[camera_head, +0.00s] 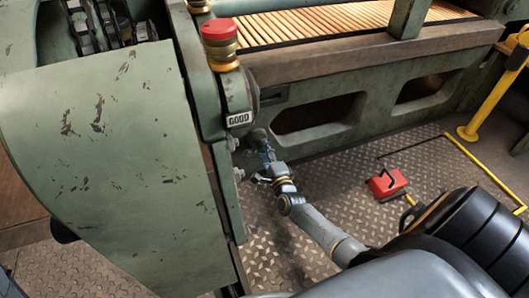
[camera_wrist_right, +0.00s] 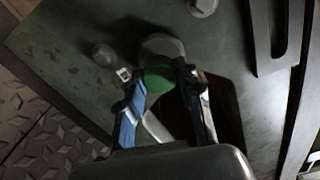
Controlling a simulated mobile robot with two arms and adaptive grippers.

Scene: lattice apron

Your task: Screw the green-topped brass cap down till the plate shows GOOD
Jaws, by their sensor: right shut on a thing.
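The green-topped cap (camera_wrist_right: 160,79) sits between the two blue-sided fingers of my right gripper (camera_wrist_right: 161,73) in the right wrist view. The fingers are shut on it against the green machine wall. Its brass side is hard to make out in the dark. In the head view my right gripper (camera_head: 263,155) reaches the machine's side just below the plate (camera_head: 239,119), which reads GOOD. The cap cannot be made out there. A small pale plate (camera_wrist_right: 124,74) also shows in the right wrist view, too small to read surely. My left gripper is not in view.
A red-topped brass knob (camera_head: 220,35) stands on the machine post above the plate. Bolt heads (camera_head: 238,174) stick out below it. A red box (camera_head: 387,184) lies on the tread-plate floor, with a yellow post (camera_head: 490,100) at the far right.

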